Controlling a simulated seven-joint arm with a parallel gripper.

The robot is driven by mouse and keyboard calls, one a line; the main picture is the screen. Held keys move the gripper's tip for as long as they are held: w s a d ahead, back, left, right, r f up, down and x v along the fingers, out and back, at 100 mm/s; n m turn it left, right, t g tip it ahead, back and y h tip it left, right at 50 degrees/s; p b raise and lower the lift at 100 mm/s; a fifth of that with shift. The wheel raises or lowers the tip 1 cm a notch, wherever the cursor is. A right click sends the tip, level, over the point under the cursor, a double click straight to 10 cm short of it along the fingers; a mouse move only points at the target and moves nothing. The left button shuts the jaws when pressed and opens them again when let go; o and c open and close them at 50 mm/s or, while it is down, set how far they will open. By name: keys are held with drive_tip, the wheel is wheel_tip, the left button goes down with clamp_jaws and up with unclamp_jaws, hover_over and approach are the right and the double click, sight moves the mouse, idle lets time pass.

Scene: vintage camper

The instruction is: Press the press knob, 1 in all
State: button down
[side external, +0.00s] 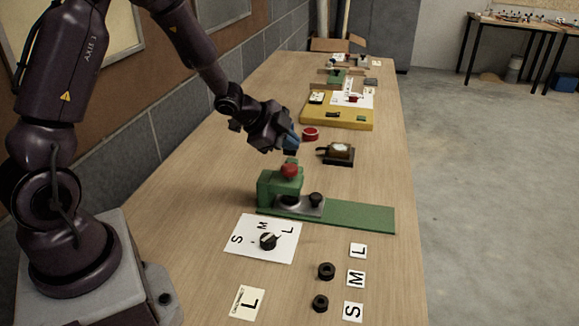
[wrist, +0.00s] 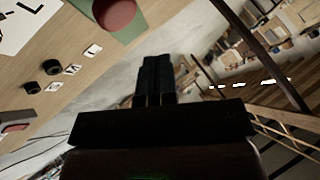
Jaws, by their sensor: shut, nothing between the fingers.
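The press is a green block (side external: 279,190) on a long green base (side external: 358,215), with a red knob (side external: 289,170) on top. In the wrist view the red knob (wrist: 115,13) is partly cut off at the top edge, left of my fingertips. My gripper (side external: 291,150) is shut and empty, tilted down, and appears a little above the knob in the side view. The wrist view shows the closed fingers of my gripper (wrist: 157,62) side by side. I see no contact with the knob. A dark cylinder (side external: 316,199) stands on the metal plate of the press.
A dial (side external: 268,240) sits on a white S-M-L sheet in front of the press. Two black rings (side external: 326,270) and letter cards (side external: 356,278) lie at the near right. A red round item (side external: 310,134), a scale-like device (side external: 338,153) and a yellow board (side external: 335,118) stand beyond.

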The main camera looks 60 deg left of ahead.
sight(296, 166)
drive_tip(key=shift+f, duration=1.5)
idle(0.9)
drive_tip(key=shift+f, duration=0.4)
drive_tip(key=shift+f, duration=0.95)
idle(1.0)
drive_tip(key=shift+r, duration=1.35)
drive_tip(key=shift+r, duration=2.55)
